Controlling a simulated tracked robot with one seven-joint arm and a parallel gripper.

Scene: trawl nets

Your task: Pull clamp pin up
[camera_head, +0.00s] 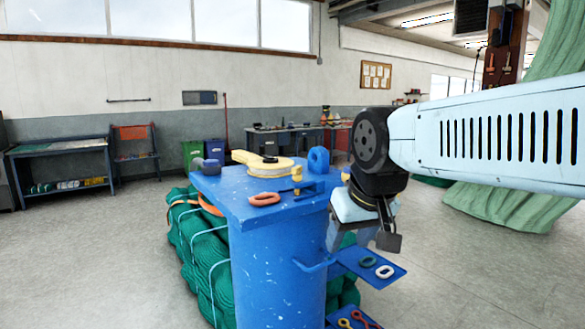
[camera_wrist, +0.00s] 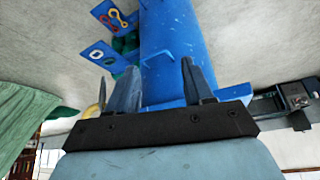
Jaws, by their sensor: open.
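A yellow clamp (camera_head: 268,167) lies on the blue top plate (camera_head: 232,192) of a blue pedestal (camera_head: 275,270). A small upright yellow piece at its right end looks like the clamp pin (camera_head: 297,176). My gripper (camera_head: 350,242) hangs to the right of the plate, apart from the pin, partly hidden by its own wrist. In the wrist view its two fingers (camera_wrist: 160,80) stand apart with nothing between them; the blue pedestal (camera_wrist: 185,45) shows beyond. The pin cannot be made out in the wrist view.
An orange link (camera_head: 264,198) and a blue lug (camera_head: 318,160) are on the plate. Side shelves (camera_head: 378,280) with links jut out at the right, below my gripper. Green netting (camera_head: 200,245) is bundled around the pedestal. A workbench (camera_head: 60,150) is far left; open floor lies between.

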